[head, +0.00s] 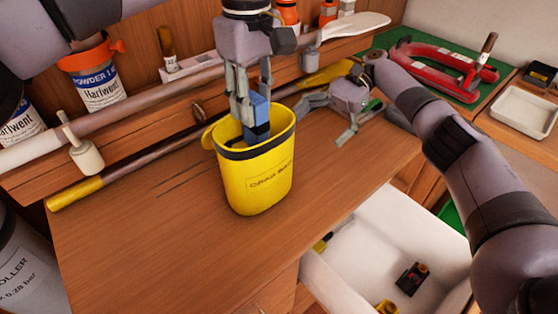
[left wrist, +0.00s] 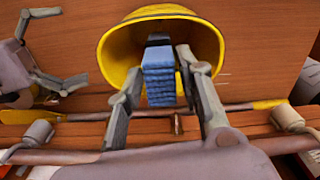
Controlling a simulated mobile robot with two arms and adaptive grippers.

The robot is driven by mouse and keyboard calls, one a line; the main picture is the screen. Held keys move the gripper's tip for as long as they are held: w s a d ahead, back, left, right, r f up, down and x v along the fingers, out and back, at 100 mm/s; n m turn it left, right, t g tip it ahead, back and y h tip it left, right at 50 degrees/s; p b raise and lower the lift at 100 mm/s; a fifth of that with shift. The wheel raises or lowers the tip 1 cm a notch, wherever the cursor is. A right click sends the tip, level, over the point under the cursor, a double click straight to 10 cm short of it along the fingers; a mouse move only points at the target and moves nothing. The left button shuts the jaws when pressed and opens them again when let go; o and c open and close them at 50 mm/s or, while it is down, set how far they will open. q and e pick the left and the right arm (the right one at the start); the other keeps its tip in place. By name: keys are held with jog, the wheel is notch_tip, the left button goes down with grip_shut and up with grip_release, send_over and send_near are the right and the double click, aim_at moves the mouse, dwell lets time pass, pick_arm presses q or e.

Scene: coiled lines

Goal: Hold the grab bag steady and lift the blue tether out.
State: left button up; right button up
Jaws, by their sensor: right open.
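The yellow grab bag (head: 255,185) stands upright on the wooden worktop, with a dark band below its rim. In the left wrist view I look into its open mouth (left wrist: 120,52). The blue tether (head: 257,108) is a folded bundle sticking up above the rim, its lower end inside the bag. It also shows in the left wrist view (left wrist: 159,78). My left gripper (head: 252,98) points down over the mouth, its fingers against both sides of the tether. My right gripper (head: 325,118) is open beside the bag's right side, with no visible contact with the bag.
A pole with yellow ends (head: 75,193) lies behind the bag. An open white drawer (head: 350,250) with small items is at front right. A red tool (head: 430,70) lies on a green mat at the back right. The worktop left of the bag is clear.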

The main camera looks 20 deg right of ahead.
jog(key=x, duration=1.6)
jog(key=shift+w+f, duration=0.1)
jog(key=shift+f, duration=0.05)
jog(key=shift+c, duration=0.4)
